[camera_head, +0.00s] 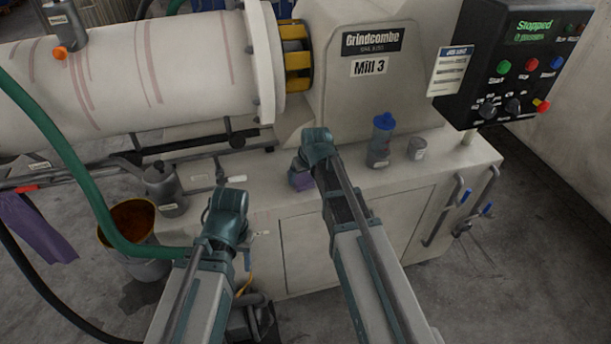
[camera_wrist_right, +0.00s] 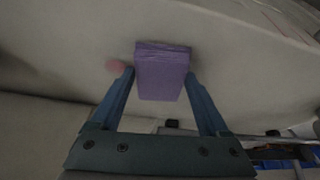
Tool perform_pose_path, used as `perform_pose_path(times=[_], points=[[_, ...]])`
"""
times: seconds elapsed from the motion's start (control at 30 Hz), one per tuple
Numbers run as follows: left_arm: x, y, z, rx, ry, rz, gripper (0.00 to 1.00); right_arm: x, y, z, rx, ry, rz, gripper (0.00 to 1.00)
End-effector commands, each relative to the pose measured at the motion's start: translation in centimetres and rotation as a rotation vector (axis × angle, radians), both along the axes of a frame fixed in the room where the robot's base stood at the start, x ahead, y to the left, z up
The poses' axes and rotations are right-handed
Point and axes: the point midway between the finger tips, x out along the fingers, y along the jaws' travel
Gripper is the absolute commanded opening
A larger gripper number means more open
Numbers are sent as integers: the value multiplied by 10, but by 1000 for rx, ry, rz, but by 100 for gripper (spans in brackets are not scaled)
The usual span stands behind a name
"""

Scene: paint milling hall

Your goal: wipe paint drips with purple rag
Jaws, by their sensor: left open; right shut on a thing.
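A folded purple rag (camera_wrist_right: 162,72) sits between the two fingers of my right gripper (camera_wrist_right: 162,85), which is shut on it. Reddish paint drips (camera_head: 150,62) run down the white mill drum (camera_head: 115,75). My left gripper (camera_head: 226,208) is open in front of the cabinet, its fingertips mostly hidden.
Another purple cloth (camera_head: 38,230) hangs at the far left. A blue-capped bottle (camera_head: 380,140) and a small grey cup (camera_head: 417,149) stand on the cabinet top (camera_head: 455,150). A green hose (camera_head: 80,180) crosses the left side. A bucket (camera_head: 130,225) and oil can (camera_head: 163,188) stand nearby.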

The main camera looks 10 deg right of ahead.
Motion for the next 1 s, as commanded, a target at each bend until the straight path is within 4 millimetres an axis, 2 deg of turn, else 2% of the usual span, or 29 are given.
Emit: perform_pose_path(times=[0.23,0.77,1.0], points=[[0,0,9,0,0,0,51,0,-1,9,-1,-1,-2,34],[0,0,60,0,0,0,51,1,-1,60,-1,-1,-2,34],[0,0,60,0,0,0,51,1,-1,60,-1,-1,-2,34]])
